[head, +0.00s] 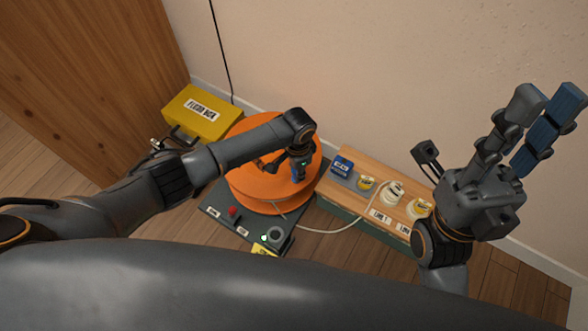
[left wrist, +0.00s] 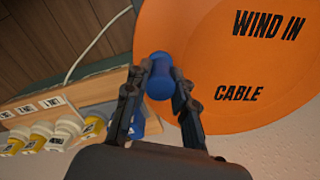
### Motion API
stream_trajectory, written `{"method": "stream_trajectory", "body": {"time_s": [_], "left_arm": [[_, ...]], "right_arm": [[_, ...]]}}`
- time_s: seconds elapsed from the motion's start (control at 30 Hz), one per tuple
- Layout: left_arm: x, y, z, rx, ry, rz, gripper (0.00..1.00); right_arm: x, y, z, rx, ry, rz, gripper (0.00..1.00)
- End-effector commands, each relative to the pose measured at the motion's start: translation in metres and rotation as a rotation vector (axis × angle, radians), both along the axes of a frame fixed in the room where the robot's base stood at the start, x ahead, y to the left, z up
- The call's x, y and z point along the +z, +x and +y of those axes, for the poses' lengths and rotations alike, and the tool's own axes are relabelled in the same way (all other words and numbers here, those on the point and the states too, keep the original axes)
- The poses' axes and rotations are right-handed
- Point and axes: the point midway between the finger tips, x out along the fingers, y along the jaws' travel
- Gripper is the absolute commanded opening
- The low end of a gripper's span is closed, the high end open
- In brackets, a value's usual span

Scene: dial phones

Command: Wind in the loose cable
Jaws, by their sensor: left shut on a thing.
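The orange cable reel (head: 260,185) lies on a dark base, and its face reads "WIND IN" and "CABLE" in the left wrist view (left wrist: 235,60). A blue crank knob (left wrist: 159,76) stands near the reel's rim. My left gripper (head: 298,172) is shut on this knob, with a finger on each side of it in the left wrist view. The loose white cable (head: 335,230) leaves the reel's near side and curves right to the wooden board with plugs. My right gripper (head: 543,104) is raised at the right, open and empty, apart from everything.
A wooden board (head: 345,188) beside the reel bears several white and yellow plugs, a blue block (head: 342,166) and labels. The base panel (head: 212,212) has a red button (head: 233,211). A yellow case (head: 201,112) stands behind left. A wall is behind.

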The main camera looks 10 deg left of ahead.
Motion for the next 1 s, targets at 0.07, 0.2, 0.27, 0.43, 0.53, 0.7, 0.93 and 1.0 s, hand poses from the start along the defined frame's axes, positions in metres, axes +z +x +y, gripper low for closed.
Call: {"method": "stream_trajectory", "body": {"time_s": [0.07, 0.2, 0.27, 0.43, 0.53, 0.7, 0.93, 1.0], "left_arm": [[0.0, 0.0, 0.0, -0.001, 0.0, -0.001, 0.0], [0.0, 0.0, 0.0, -0.002, 0.0, -0.001, 0.31], [0.0, 0.0, 0.0, -0.002, -0.001, -0.001, 0.43], [0.0, 0.0, 0.0, -0.002, 0.0, 0.0, 0.44], [0.0, 0.0, 0.0, -0.002, 0.0, 0.0, 0.44], [0.01, 0.0, 0.0, -0.002, -0.002, -0.001, 0.44], [0.056, 0.001, 0.0, -0.003, -0.003, -0.005, 0.44], [0.071, 0.001, 0.0, -0.003, -0.002, -0.005, 0.44]], "right_arm": [[0.0, 0.0, 0.0, 0.0, 0.0, 0.0, 0.27], [0.0, 0.0, 0.0, 0.0, -0.001, -0.001, 0.27], [0.0, 0.0, 0.0, 0.0, -0.001, -0.001, 0.27], [0.0, 0.0, 0.0, 0.0, -0.001, -0.001, 0.27], [0.0, 0.0, 0.0, 0.0, -0.001, -0.001, 0.27], [0.0, 0.0, 0.0, 0.0, 0.0, -0.001, 0.27], [0.0, 0.0, 0.0, 0.0, 0.0, -0.001, 0.27], [0.0, 0.0, 0.0, 0.0, 0.0, -0.001, 0.27]]}}
